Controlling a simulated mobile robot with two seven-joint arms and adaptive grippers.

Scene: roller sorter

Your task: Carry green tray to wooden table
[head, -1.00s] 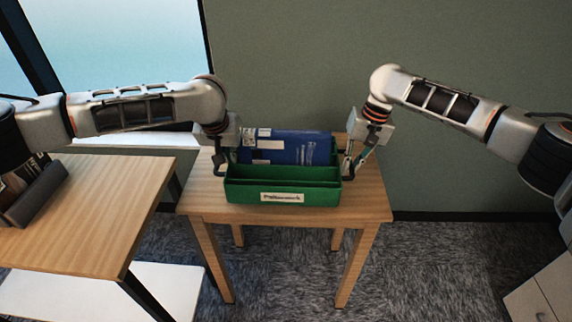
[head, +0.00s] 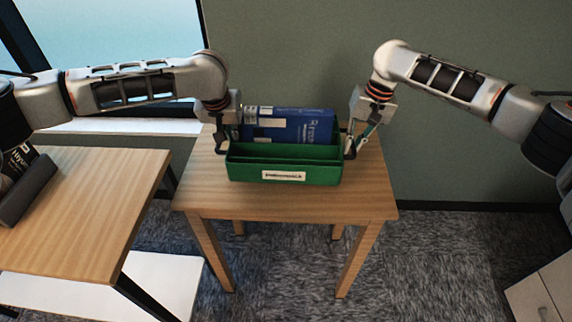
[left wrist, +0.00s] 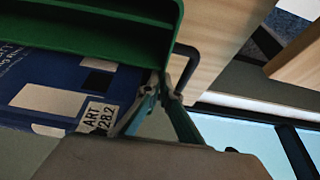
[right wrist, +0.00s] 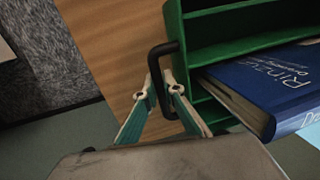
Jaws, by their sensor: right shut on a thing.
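The green tray (head: 330,172), with a white label on its front, is over the small wooden table (head: 290,203). It holds a blue book (head: 290,124). I cannot clearly tell whether its underside touches the tabletop. My left gripper (head: 220,150) is at the tray's left end, its fingers closed at the black handle (left wrist: 193,53). My right gripper (head: 350,150) is at the right end. In the right wrist view its fingers (right wrist: 162,92) are closed about the other black handle (right wrist: 155,65). The tray looks level.
Another wooden-topped table (head: 80,210) stands at the left, with a dark holder (head: 28,190) of books on its edge. The green wall (head: 300,60) is behind. A white cabinet (head: 545,290) is at the lower right. Carpet lies between them.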

